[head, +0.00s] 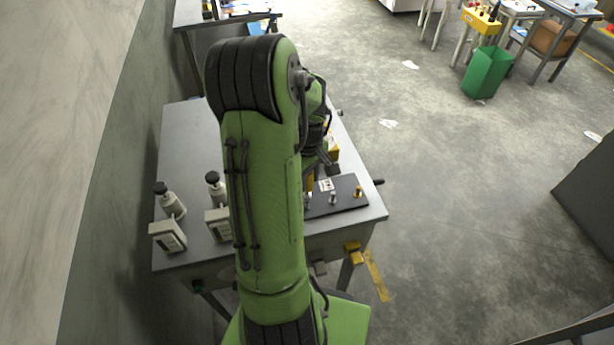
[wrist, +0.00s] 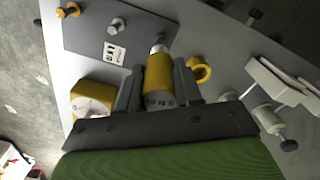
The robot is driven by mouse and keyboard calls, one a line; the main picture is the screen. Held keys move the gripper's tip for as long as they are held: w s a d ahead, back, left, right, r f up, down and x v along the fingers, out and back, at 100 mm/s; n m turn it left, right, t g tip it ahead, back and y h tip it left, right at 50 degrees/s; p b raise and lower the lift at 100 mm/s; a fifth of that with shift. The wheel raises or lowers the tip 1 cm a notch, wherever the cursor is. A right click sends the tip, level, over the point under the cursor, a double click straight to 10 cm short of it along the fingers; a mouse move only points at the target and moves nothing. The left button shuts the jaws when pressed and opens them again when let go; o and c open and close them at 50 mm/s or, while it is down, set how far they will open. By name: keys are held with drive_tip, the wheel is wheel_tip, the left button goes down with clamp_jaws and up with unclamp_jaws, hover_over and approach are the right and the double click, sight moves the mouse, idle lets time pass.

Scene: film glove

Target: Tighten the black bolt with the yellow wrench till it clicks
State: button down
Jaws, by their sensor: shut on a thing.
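My gripper (wrist: 159,78) is shut on a yellow tool with a grey lower band, which I take to be the yellow wrench (wrist: 158,75). Its silver tip points at the near corner of a dark plate (wrist: 85,32); I cannot tell whether the tip touches a bolt there. A yellow ring (wrist: 200,70) shows just right of the tool; I cannot tell if it belongs to it. The plate bears a silver bolt (wrist: 117,25) and a gold-coloured bolt (wrist: 70,10). No bolt looks clearly black. In the head view my arm hides most of the gripper, and the plate (head: 345,205) lies beside it.
A yellow box with a white face (wrist: 95,98) stands left of the gripper. White bottles (head: 170,202) and small white boxes (head: 168,235) stand on the left of the grey table (head: 185,130). A wall is close on the left; open floor lies right.

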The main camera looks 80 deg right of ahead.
drive_tip(key=shift+f+b, duration=0.85)
idle(0.4)
drive_tip(key=m, duration=0.9)
drive_tip(key=shift+b, duration=0.35)
drive_tip(key=m, duration=0.3)
drive_tip(key=shift+m, duration=0.4)
drive_tip(key=m, duration=0.4)
drive_tip(key=shift+d+r+p, duration=0.15)
drive_tip(key=shift+r+p, duration=0.3)
drive_tip(key=shift+r, duration=0.25)
drive_tip(key=shift+a+r+p, duration=0.25)
drive_tip(key=shift+r+p, duration=0.1)
drive_tip(key=shift+r, duration=0.25)
